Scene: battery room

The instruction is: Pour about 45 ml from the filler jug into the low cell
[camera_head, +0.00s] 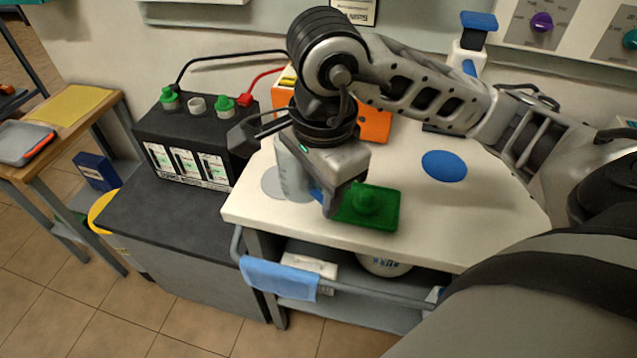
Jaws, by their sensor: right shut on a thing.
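The black battery (190,140) stands on a dark cabinet top, left of the white cart. Two fill openings show green caps (169,98); the middle one (196,105) is an open pale neck. Three windows show on its front; I cannot tell their levels. A pale, translucent jug (287,172) with a blue part is at the cart's left end, by a grey disc. My right gripper (290,165) is shut on it and hides much of it. I cannot tell whether the jug touches the cart top. My left gripper is not in view.
A green tray (384,220) with a raised knob sits right of the jug. A blue disc (444,165), an orange device (375,127) and a blue-topped bottle (478,38) are on the cart. Black and red cables (262,83) run to the battery. A blue cloth (278,278) hangs on the rail.

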